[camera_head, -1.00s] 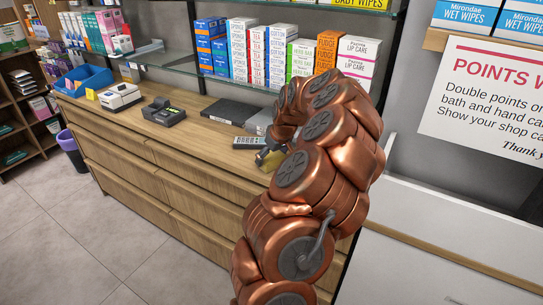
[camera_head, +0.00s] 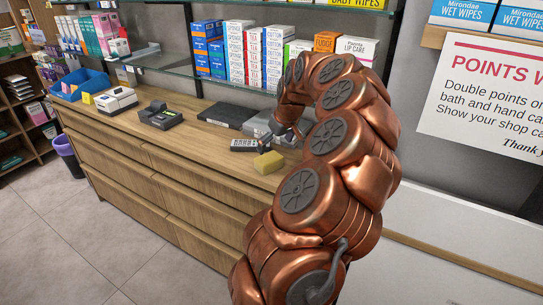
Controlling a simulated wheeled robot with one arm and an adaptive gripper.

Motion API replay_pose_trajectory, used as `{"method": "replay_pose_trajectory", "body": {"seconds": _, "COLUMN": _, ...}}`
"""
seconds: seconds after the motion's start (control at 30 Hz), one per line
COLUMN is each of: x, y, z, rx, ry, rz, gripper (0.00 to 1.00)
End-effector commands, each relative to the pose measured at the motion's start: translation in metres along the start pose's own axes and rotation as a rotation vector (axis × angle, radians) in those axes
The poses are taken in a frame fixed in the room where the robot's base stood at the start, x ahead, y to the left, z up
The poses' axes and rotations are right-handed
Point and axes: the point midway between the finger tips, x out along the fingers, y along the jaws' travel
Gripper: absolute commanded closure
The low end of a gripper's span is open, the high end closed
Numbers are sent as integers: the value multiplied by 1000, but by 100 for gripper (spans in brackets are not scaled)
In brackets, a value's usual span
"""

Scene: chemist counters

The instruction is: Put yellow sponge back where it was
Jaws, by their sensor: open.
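The yellow sponge (camera_head: 268,162) lies on the wooden counter (camera_head: 200,143), near its front edge and left of my arm. My gripper (camera_head: 291,134) is above the counter just behind the sponge, apart from it. Its dark fingers are small and partly hidden by my copper arm; it is open and holds nothing that I can see. A smaller yellow block (camera_head: 87,98) stands at the far left of the counter, in front of a blue bin.
A grey keypad (camera_head: 247,145) lies just behind the sponge. A flat black box (camera_head: 227,115), a dark card terminal (camera_head: 160,115), a white printer (camera_head: 116,101) and the blue bin (camera_head: 80,82) line the counter. Boxed goods fill the glass shelf above. Bare counter lies left of the sponge.

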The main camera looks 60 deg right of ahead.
Motion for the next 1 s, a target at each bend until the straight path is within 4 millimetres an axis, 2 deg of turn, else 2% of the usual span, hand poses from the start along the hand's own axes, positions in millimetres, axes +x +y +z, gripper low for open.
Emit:
{"method": "replay_pose_trajectory", "body": {"seconds": 0.1, "x": -19, "y": 1, "z": 0, "rx": 1, "ry": 3, "rz": 2, "gripper": 0}}
{"method": "replay_pose_trajectory", "body": {"seconds": 0.23, "x": -33, "y": 1, "z": 0, "rx": 3, "ry": 4, "rz": 2, "gripper": 0}}
{"method": "replay_pose_trajectory", "body": {"seconds": 0.53, "x": -41, "y": -1, "z": 0, "rx": 0, "ry": -2, "rz": -2, "gripper": 0}}
{"method": "replay_pose_trajectory", "body": {"seconds": 0.63, "x": -42, "y": -15, "z": -5, "rx": -20, "ry": -3, "rz": -12, "gripper": 0}}
{"method": "replay_pose_trajectory", "body": {"seconds": 0.67, "x": -44, "y": -25, "z": -7, "rx": -32, "ry": -5, "rz": -18, "gripper": 0}}
{"method": "replay_pose_trajectory", "body": {"seconds": 0.77, "x": -49, "y": -78, "z": -18, "rx": -99, "ry": -16, "rz": -56, "gripper": 0}}
{"method": "replay_pose_trajectory", "body": {"seconds": 0.87, "x": -57, "y": -156, "z": -18, "rx": -189, "ry": -49, "rz": -105, "gripper": 0}}
{"method": "replay_pose_trajectory", "body": {"seconds": 0.9, "x": -62, "y": -188, "z": -13, "rx": -227, "ry": -65, "rz": -122, "gripper": 0}}
{"method": "replay_pose_trajectory", "body": {"seconds": 1.0, "x": -71, "y": -261, "z": 14, "rx": -307, "ry": -125, "rz": -155, "gripper": 0}}
